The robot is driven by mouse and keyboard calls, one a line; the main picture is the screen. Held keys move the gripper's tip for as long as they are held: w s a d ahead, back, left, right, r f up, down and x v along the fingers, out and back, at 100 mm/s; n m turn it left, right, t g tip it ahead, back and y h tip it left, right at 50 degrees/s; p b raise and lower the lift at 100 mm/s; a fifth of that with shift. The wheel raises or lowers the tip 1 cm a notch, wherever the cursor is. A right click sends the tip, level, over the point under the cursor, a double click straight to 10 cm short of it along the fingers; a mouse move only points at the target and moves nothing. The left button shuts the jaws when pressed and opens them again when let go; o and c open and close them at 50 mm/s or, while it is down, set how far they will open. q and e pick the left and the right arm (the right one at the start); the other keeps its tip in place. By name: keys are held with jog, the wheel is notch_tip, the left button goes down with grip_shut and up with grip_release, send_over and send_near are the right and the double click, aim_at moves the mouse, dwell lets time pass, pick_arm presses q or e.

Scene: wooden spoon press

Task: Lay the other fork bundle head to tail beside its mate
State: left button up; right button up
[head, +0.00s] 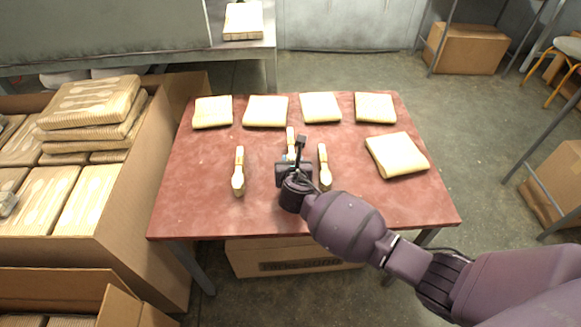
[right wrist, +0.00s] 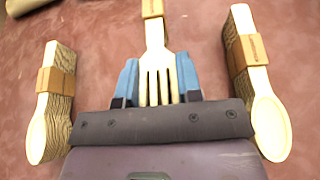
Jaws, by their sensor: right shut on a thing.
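A fork bundle (right wrist: 153,38) with an orange band lies in the middle of the right wrist view, tines toward my wrist. In the head view its far end (head: 290,134) shows beyond my right gripper (head: 293,160). The blue fingers of that gripper (right wrist: 159,82) are shut on the bundle's tined end. I cannot tell whether the bundle is lifted off the table. A banded bundle with a rounded, spoon-like end lies on its left (head: 238,172), and another on its right (head: 324,168), both apart from it. No second fork bundle is clear. My left gripper is out of view.
The red table (head: 200,208) carries several wrapped packs along its back edge, and another pack (head: 397,155) at right. Open cartons with packs (head: 120,240) stand against the left side. The table's front strip is clear. A box (head: 285,260) sits below.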

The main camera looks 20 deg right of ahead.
notch_tip(320, 180, down, 3)
jog(key=shift+r+b, duration=0.2)
jog(key=shift+b, duration=0.1)
jog(key=shift+r, duration=0.3)
jog(key=shift+f, duration=0.15)
jog(key=o, duration=0.9)
jog(key=shift+o, duration=0.2)
